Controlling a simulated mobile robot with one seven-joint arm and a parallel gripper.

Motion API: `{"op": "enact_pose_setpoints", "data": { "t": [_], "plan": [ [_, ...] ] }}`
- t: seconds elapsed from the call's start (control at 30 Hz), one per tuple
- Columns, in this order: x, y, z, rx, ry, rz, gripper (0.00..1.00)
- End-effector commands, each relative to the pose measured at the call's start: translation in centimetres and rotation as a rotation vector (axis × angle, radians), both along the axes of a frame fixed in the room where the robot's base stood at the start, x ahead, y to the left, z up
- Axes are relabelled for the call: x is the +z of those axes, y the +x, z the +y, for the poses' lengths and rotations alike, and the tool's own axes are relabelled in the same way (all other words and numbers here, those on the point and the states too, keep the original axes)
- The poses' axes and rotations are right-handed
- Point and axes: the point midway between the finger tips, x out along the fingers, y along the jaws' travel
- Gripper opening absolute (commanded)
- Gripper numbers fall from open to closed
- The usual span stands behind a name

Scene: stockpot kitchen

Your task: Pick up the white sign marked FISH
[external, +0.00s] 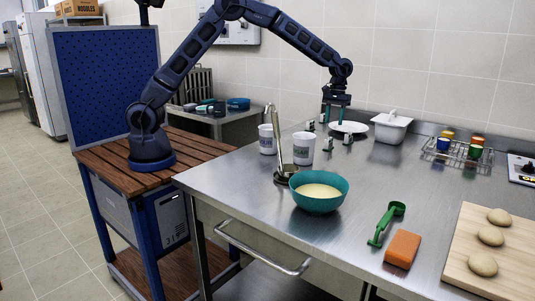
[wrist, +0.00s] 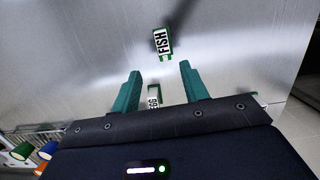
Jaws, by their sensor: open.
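The white sign marked FISH (wrist: 161,42), with a green edge, stands on the steel counter in the wrist view, beyond my fingertips. My gripper (wrist: 158,72) is open and empty, its two green fingers apart. A second white and green sign (wrist: 154,99) lies between the fingers in the picture, its lettering partly hidden by my gripper. In the external view my gripper (external: 337,112) hangs above the counter, near several small signs, one of them at the front right (external: 347,138). I cannot tell there which one reads FISH.
A white plate (external: 349,127) and a white lidded container (external: 392,127) stand near the gripper. Two white cups (external: 303,149), a ladle in a holder (external: 280,143) and a teal bowl (external: 318,204) stand nearer. A wire rack with coloured cups (external: 458,155) is right.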

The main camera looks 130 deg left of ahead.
Motion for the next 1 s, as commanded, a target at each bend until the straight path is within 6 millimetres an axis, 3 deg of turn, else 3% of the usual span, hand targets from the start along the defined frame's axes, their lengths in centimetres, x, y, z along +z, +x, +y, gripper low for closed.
{"op": "enact_pose_setpoints", "data": {
  "t": [0.33, 0.63, 1.0],
  "plan": [
    [-4.3, 0.0, -0.7, 0.0, -0.002, 0.002, 0.45],
    [-6.2, -0.2, -1.2, 0.0, -0.001, 0.0, 0.45],
    [-10.3, -0.6, -2.2, -0.002, -0.001, 0.001, 0.45]
  ]
}}
